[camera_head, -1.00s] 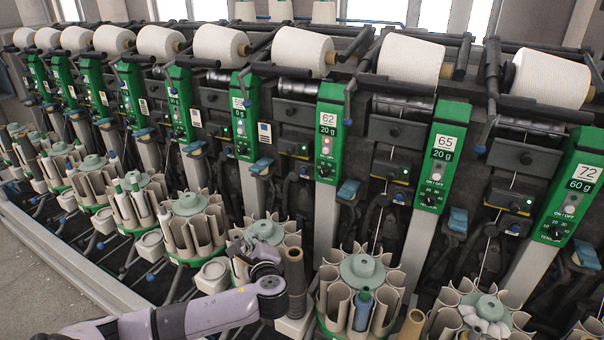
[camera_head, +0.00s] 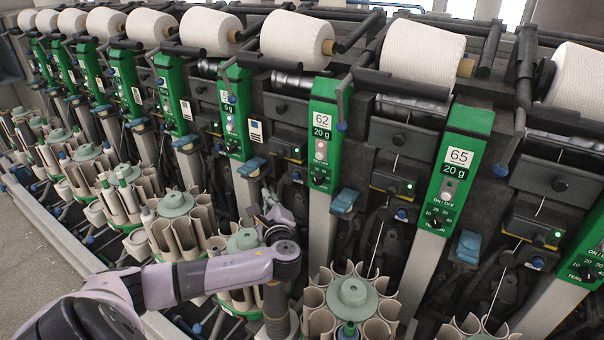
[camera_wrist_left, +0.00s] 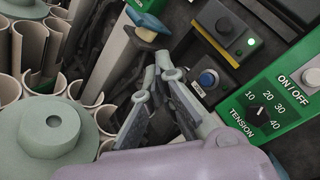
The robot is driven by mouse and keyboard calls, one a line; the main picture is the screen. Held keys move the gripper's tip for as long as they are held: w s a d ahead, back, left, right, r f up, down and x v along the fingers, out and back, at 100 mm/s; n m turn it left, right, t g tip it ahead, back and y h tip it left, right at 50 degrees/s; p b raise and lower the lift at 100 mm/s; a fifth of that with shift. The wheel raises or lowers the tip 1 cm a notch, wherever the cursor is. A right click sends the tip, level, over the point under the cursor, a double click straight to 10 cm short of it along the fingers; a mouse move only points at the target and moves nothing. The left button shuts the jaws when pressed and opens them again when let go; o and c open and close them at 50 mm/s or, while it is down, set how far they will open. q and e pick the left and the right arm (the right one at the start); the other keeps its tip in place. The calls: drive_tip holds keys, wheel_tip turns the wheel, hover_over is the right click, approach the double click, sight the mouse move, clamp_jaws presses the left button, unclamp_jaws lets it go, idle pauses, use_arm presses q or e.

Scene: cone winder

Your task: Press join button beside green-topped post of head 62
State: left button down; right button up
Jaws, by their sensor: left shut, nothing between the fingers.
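A blue round button (camera_wrist_left: 207,79) on a dark plate sits just left of that panel; a blue button (camera_head: 296,175) shows beside the post in the head view. My left gripper (camera_wrist_left: 168,70) is shut and empty, left of and apart from the blue button. In the head view, my left gripper (camera_head: 272,212) is partly hidden by its wrist.
A dark box with a green light (camera_wrist_left: 228,32) is above the button. A blue lever (camera_wrist_left: 147,25) is at upper left. Bobbin magazines (camera_head: 352,292) stand in front of the machine, close below my arm. The post of head 65 (camera_head: 455,170) is to the right.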

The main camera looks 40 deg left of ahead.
sight(296, 176)
use_arm(q)
drive_tip(key=w+a+b, duration=0.1)
drive_tip(key=w+b, duration=0.3)
drive_tip(key=w, duration=0.4)
drive_tip(key=shift+b, duration=0.4)
drive_tip(key=shift+w+r, duration=0.1)
drive_tip(key=shift+w, duration=0.15)
idle(1.2)
drive_tip(key=shift+w, duration=0.25)
drive_tip(key=shift+w+a, duration=0.1)
drive_tip(key=shift+w, duration=0.35)
idle(0.6)
idle(0.4)
drive_tip(key=shift+s+p, duration=0.55)
drive_tip(key=shift+s, duration=0.35)
